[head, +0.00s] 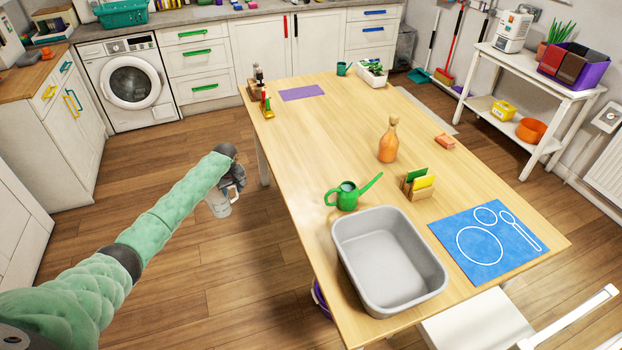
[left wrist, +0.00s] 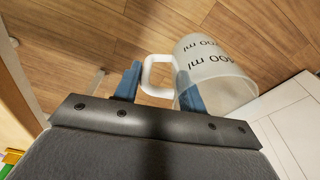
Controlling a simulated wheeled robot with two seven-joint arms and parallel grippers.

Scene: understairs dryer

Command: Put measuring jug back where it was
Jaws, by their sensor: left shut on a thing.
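The measuring jug (head: 219,203) is a pale, see-through cup with a handle. My left gripper (head: 236,185) is shut on it and holds it in the air over the wooden floor, left of the table. In the left wrist view the jug (left wrist: 215,75) shows black ml marks. Its white handle (left wrist: 158,75) lies between the blue fingertips of my left gripper (left wrist: 155,85). My right gripper is not in view.
The wooden table (head: 300,150) holds a grey basin (head: 350,270), a green watering can (head: 347,197), an orange bottle (head: 388,142) and a blue mat (head: 520,262). White cabinets and a washing machine (head: 128,80) line the back. Open floor lies left of the table.

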